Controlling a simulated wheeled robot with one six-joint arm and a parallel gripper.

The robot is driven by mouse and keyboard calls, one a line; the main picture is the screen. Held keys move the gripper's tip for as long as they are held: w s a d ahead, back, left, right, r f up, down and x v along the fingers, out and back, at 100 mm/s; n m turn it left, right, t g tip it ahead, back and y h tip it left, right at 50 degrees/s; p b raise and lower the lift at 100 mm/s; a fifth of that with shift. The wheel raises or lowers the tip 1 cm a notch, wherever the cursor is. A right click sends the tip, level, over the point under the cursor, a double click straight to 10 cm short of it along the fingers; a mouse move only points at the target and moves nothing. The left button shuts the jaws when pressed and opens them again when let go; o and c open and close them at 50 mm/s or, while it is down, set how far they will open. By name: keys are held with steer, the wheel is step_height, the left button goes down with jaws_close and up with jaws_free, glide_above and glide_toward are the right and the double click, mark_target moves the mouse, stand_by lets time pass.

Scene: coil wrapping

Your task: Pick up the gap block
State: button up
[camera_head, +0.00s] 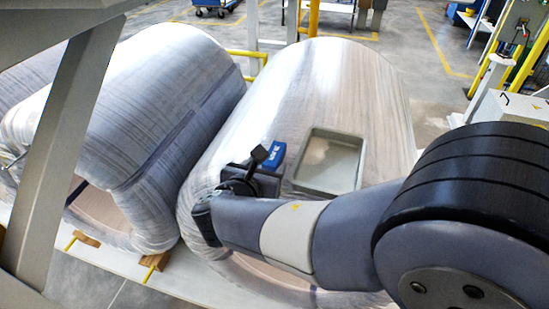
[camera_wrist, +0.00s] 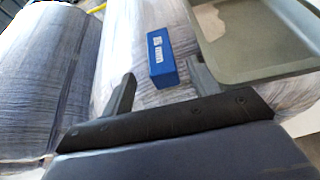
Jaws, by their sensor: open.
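The gap block looks to be the small blue block with white lettering (camera_head: 277,154), lying on top of the right wrapped coil. In the wrist view the blue block (camera_wrist: 161,58) appears between and just beyond the tips of my open gripper (camera_wrist: 162,68). The left finger is apart from it; the right finger is close to its side, and I cannot tell if they touch. In the head view my gripper (camera_head: 264,157) is at the block's left, partly hidden by its own body.
A grey-rimmed open tray (camera_head: 357,178) sits on the right coil (camera_head: 310,80), just right of the block; it also shows in the wrist view (camera_wrist: 215,68). A second wrapped coil (camera_head: 160,80) lies to the left. Wooden chocks (camera_head: 155,261) are below the coils.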

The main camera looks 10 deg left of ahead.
mark_target(271, 159)
steer(key=x, duration=0.7)
steer(key=shift+w+d+r, duration=0.1)
steer(key=shift+w, duration=0.05)
steer(key=c, duration=1.1)
